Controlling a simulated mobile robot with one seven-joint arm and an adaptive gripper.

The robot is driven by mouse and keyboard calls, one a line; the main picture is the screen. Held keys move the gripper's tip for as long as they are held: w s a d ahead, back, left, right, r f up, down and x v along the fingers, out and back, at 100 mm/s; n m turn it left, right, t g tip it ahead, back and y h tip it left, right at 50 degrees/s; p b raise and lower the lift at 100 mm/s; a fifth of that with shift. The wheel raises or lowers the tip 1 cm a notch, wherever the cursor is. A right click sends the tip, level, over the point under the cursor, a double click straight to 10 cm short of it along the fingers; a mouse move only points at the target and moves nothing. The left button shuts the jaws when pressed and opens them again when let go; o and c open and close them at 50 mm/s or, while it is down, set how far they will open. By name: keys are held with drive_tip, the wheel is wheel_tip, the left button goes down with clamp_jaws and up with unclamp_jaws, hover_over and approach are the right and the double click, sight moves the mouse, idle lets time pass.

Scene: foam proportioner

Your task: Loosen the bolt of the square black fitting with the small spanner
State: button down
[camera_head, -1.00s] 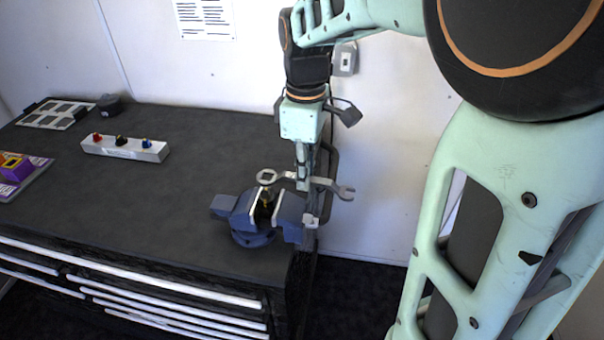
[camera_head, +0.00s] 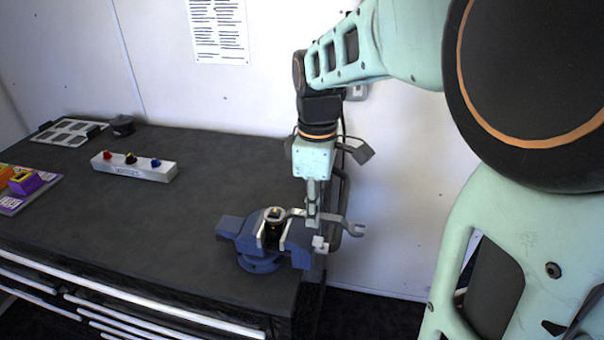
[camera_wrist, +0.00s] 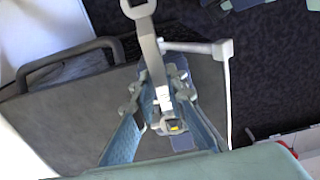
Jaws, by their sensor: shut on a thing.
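My gripper (camera_head: 312,219) is shut on the shaft of a grey metal spanner (camera_head: 334,220), which lies about level. The spanner's open end sticks out to the right. Its ring end is at the top of the small dark fitting (camera_head: 273,233), clamped in the jaws of the blue vise (camera_head: 259,264). The ring seems to surround the fitting's top; I cannot tell how far down it sits. In the wrist view the spanner (camera_wrist: 155,65) runs between the fingers of my gripper (camera_wrist: 160,100), with a yellow spot by its lower end. The bolt itself is not clearly seen.
The vise stands at the right front corner of the dark workbench (camera_head: 190,220). A grey block with coloured knobs (camera_head: 134,167), a grey rack (camera_head: 68,133) and a purple part (camera_head: 25,184) lie to the left. The wall is close behind my arm.

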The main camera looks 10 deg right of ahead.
drive_tip(key=w+n, duration=0.2)
drive_tip(key=n, duration=0.1)
drive_tip(key=shift+w+d, duration=0.1)
drive_tip(key=shift+d, duration=0.15)
drive_tip(key=w+n, duration=0.2)
drive_tip(key=n, duration=0.1)
drive_tip(key=shift+p, duration=0.3)
drive_tip(key=w+a+n+p, duration=0.3)
drive_tip(key=w+n+p, duration=0.2)
drive_tip(key=n, duration=0.2)
wheel_tip(320, 180, up, 6)
drive_tip(key=s+d+m+p, duration=0.1)
drive_tip(key=p, duration=0.3)
drive_tip(key=shift+s+d+m, duration=0.2)
drive_tip(key=shift+m, duration=0.1)
idle(0.8)
